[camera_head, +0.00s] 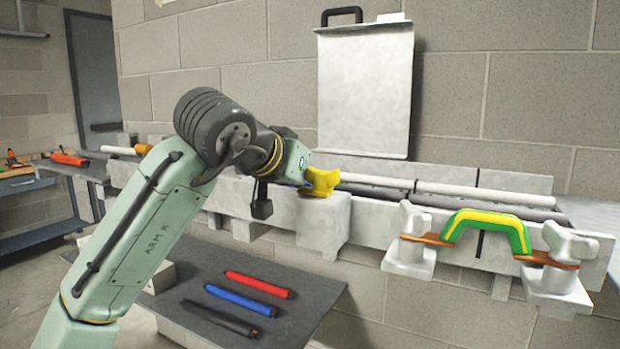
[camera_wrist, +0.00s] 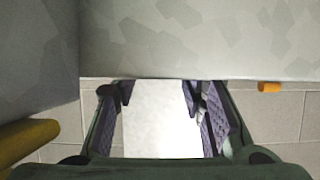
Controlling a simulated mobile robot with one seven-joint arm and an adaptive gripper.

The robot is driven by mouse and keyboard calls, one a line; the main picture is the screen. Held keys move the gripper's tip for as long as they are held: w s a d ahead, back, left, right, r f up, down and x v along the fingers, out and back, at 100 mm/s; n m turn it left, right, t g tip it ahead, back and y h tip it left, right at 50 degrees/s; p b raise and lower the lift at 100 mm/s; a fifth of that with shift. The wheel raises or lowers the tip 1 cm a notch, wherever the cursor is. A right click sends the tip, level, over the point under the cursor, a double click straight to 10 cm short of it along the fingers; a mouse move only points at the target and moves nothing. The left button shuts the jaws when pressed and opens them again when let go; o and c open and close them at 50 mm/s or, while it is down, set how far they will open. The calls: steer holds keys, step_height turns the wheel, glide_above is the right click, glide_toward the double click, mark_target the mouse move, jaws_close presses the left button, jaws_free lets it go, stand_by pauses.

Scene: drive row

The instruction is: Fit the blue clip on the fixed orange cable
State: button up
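The fixed orange cable (camera_head: 425,239) runs between two white posts (camera_head: 409,243) (camera_head: 556,272) on the right side of the head view. A green and yellow arched piece (camera_head: 490,225) spans the middle of it. I cannot make out a blue clip in either view. My gripper (camera_wrist: 157,93) has its purple-padded fingers apart in the wrist view. A pale surface shows between them, and I see nothing gripped. In the head view the fingers are mostly hidden behind my wrist, beside a yellow piece (camera_head: 322,181) on a white block, well left of the orange cable.
Red (camera_head: 258,284), blue (camera_head: 240,299) and black (camera_head: 221,318) rods lie on a dark low shelf (camera_head: 190,285). A white rail (camera_head: 470,191) runs along the wall. A white board (camera_head: 365,90) hangs above. An orange-ended piece (camera_head: 143,149) lies at left.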

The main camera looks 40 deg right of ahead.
steer(key=shift+w+a+f, duration=0.1)
steer(key=shift+w+f, duration=0.2)
steer(key=shift+f, duration=0.3)
steer(key=shift+r+p, duration=0.3)
steer(key=shift+r, duration=0.05)
steer(key=shift+a+r, duration=0.2)
steer(key=shift+a, duration=0.05)
steer(key=b+v, duration=0.2)
steer(key=v, duration=0.9)
steer(key=shift+r, duration=0.55)
steer(key=shift+s+a, duration=0.1)
steer(key=shift+a, duration=0.05)
